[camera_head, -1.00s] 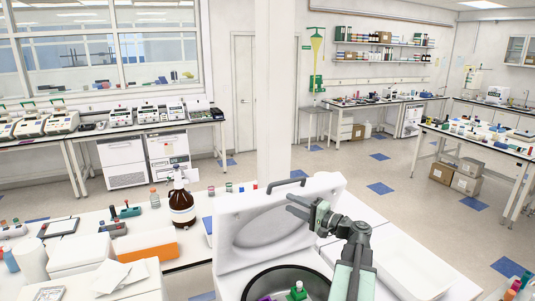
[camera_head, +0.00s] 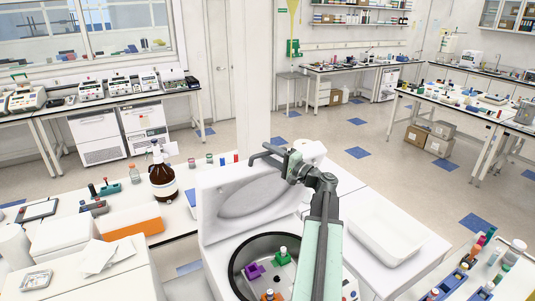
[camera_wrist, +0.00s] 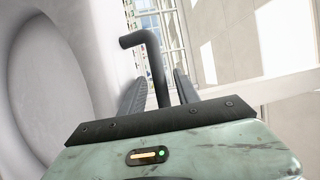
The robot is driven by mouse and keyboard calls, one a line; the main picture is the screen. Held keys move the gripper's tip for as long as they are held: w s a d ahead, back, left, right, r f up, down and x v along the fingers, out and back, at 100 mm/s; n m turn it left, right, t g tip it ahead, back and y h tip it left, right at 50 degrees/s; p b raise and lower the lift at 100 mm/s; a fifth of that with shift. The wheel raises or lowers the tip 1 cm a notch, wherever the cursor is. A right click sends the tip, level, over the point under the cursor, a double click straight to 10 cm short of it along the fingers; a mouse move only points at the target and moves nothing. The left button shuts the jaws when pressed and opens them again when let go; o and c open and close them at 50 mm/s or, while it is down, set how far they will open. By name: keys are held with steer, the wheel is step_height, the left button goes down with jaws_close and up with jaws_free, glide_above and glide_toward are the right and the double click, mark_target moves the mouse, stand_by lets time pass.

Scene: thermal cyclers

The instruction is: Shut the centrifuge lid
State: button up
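The white centrifuge lid (camera_head: 250,197) stands open and upright at the back of the centrifuge. Its dark bent handle (camera_head: 268,150) is at the lid's top edge. The open bowl (camera_head: 240,258) below shows purple, green and orange rotor parts. My gripper (camera_head: 284,162) is at the lid's top right, by the handle. In the wrist view, the handle (camera_wrist: 156,72) rises between the two dark fingers of my gripper (camera_wrist: 158,92), which stand apart. I see a gap beside the handle; contact is unclear. The lid's inner face (camera_wrist: 60,80) fills the left. My arm hides part of the centrifuge's right side.
A brown bottle (camera_head: 162,180), an orange-and-white box (camera_head: 133,221) and small vials stand left of the centrifuge. A white tray (camera_head: 385,232) lies to its right. Blue racks with tubes (camera_head: 455,280) are at the lower right. The air above the bowl looks clear.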

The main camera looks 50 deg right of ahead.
jaws_close()
stand_by(1.4)
